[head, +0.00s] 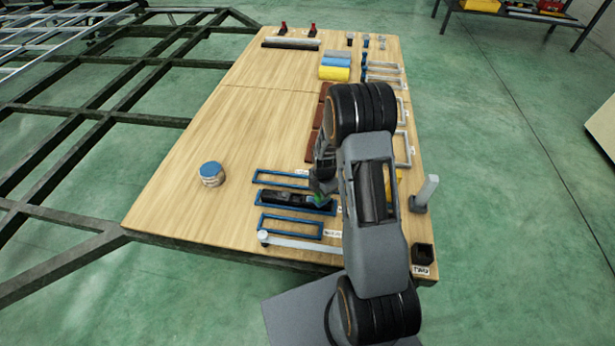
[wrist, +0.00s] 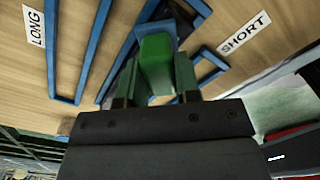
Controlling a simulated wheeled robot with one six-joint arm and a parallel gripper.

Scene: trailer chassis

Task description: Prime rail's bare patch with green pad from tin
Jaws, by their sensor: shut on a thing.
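My gripper (head: 322,180) is over the near right part of the wooden table, shut on a green pad (head: 319,198). In the wrist view the green pad (wrist: 156,62) sits between the two fingers (wrist: 156,88). In the head view the pad is at the right end of a blue-framed slot (head: 268,207) that holds a black piece (head: 285,199); I cannot tell if it touches. A round tin (head: 211,178) with a blue top stands to the left. Dark rails (head: 75,225) of the chassis run left of the table. I cannot make out a bare patch.
Other blue frames (head: 283,172) lie beside the slot, near LONG (wrist: 35,26) and SHORT (wrist: 244,33) labels. A grey bar (head: 300,244), an upright pale post (head: 427,190) and a black box (head: 423,255) stand nearby. The table's left middle is clear.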

